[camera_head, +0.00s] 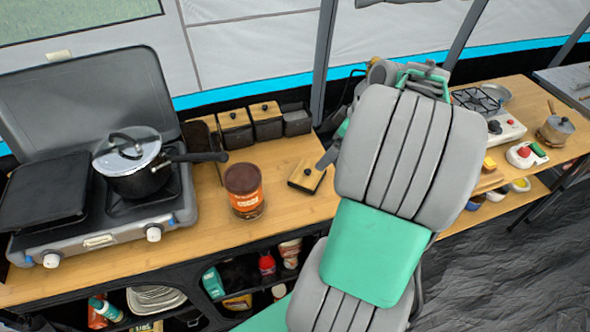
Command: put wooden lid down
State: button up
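A square wooden lid (306,178) with a dark knob and dark edge is at the right part of the wooden counter, right of the orange-brown can. It appears to lie flat on the counter or very close above it; I cannot tell which. My gripper (329,157) is mostly hidden behind my arm. Only a dark finger-like part shows, just up and right of the lid. Whether it touches the lid or is open is unclear. Two dark canisters with wooden lids, the left one (235,131) and the middle one (267,121), stand behind. A third canister (297,121) shows no wooden lid.
An orange-brown can (244,190) stands left of the lid. A camping stove (100,229) with a lidded pot (133,170) fills the left. Bare counter (288,211) lies in front of the lid. Another table (529,92) with a small burner is at right.

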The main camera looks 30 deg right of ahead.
jog(key=w+a+r+m, duration=0.2)
jog(key=a, duration=1.1)
jog(key=s+a+m+h, duration=0.2)
jog(key=s+a, duration=0.4)
jog(key=a, duration=0.6)
jog(key=shift+s+a+f+m, duration=0.15)
jog(key=shift+a+f+m, duration=0.25)
jog(key=shift+m, duration=0.5)
